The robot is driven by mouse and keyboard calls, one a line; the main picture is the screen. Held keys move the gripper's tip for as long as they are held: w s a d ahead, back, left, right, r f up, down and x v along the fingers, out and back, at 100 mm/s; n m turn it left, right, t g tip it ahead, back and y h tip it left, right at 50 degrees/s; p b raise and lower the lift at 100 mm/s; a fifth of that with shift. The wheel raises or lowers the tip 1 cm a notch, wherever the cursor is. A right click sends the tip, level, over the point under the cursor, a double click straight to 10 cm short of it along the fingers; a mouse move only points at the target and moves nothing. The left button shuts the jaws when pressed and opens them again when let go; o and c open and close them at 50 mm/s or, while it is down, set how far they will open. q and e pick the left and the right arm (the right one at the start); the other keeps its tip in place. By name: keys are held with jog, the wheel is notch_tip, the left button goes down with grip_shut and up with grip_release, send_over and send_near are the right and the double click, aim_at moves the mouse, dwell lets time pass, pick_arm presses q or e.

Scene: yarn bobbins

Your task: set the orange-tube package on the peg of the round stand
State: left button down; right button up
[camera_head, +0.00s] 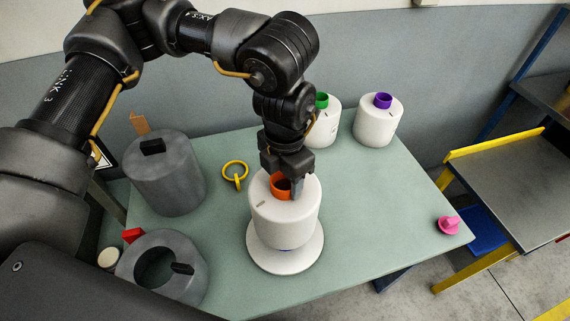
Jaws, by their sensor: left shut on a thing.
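The orange-tube package (285,220) is a white bobbin with an orange tube (279,190) sticking out of its top. It is upright over the round stand (310,257), a white disc on the green table. A thin blue edge shows between the package's lower side and the disc. The peg is hidden, and I cannot tell whether the package rests on the stand. My left gripper (284,182) comes down from above and is shut on the orange tube. My right gripper is not in view.
White bobbins with a green tube (321,101) and a purple tube (383,100) stand behind. A yellow ring (235,172), a grey cylinder (170,180), a grey hollow ring (135,257) and a pink piece (448,225) are on the table (385,200). The table's right middle is clear.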

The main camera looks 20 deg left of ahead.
pick_arm(q)
jog(key=shift+f+b, duration=0.15)
jog(key=shift+b, duration=0.2)
dwell(0.3)
jog(key=shift+f+b, duration=3.1)
jog(key=shift+f, duration=0.55)
jog(key=shift+f+b, duration=0.3)
jog(key=shift+f, duration=0.05)
jog(key=c, duration=0.8)
grip_release()
jog(key=o, duration=0.4)
jog(key=shift+s, duration=0.1)
notch_tip(320, 180, up, 11)
jog(key=shift+f+b, duration=0.1)
jog(key=shift+b, duration=0.55)
